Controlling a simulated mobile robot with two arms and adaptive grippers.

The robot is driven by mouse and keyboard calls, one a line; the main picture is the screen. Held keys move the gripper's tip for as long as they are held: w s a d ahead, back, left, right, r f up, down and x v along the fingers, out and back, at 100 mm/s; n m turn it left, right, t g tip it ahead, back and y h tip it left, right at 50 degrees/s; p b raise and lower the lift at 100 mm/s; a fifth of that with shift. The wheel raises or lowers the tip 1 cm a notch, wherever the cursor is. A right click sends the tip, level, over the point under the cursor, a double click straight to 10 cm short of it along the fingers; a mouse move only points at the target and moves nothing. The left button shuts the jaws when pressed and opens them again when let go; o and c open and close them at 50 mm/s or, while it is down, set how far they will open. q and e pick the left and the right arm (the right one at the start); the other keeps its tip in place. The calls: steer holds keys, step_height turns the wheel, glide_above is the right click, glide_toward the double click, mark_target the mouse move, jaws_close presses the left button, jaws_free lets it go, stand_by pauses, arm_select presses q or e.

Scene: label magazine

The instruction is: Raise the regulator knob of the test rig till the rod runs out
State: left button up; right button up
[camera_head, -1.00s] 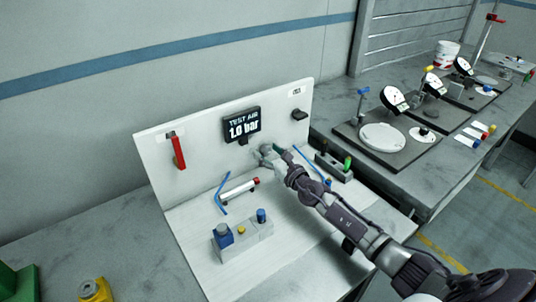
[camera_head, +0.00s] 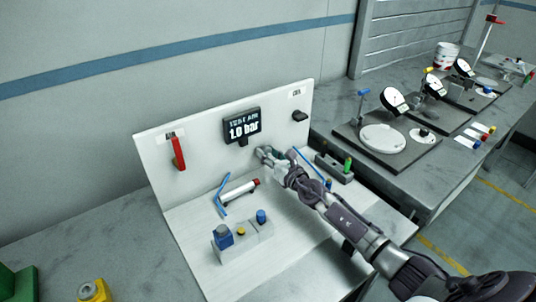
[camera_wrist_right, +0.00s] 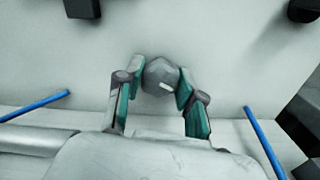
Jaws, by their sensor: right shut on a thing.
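The test rig is a white upright panel (camera_head: 205,135) on a white base plate. Its dark display (camera_head: 242,127) reads "TEST AIR 1.0 bar". A grey regulator knob (camera_wrist_right: 160,75) sticks out of the panel below the display. My right gripper (camera_head: 272,156) is at the knob; in the wrist view its fingers (camera_wrist_right: 160,84) are shut on the knob from both sides. A white cylinder with a red end (camera_head: 240,190) lies on the base left of my gripper. I cannot tell whether any rod shows. My left gripper is not in view.
A red lever (camera_head: 178,152) and a black knob (camera_head: 299,115) are on the panel. A side bench (camera_head: 425,180) at right holds dial gauges (camera_head: 395,100).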

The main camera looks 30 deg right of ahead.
steer(key=shift+m, duration=0.4)
steer(key=o, duration=1.1)
steer(key=shift+o, duration=0.2)
steer(key=shift+s, duration=0.1)
steer(key=s, duration=0.4)
steer(key=s+d, duration=0.1)
steer(key=s, duration=0.6)
steer(key=shift+s+d, duration=0.35)
steer(key=shift+s, duration=0.05)
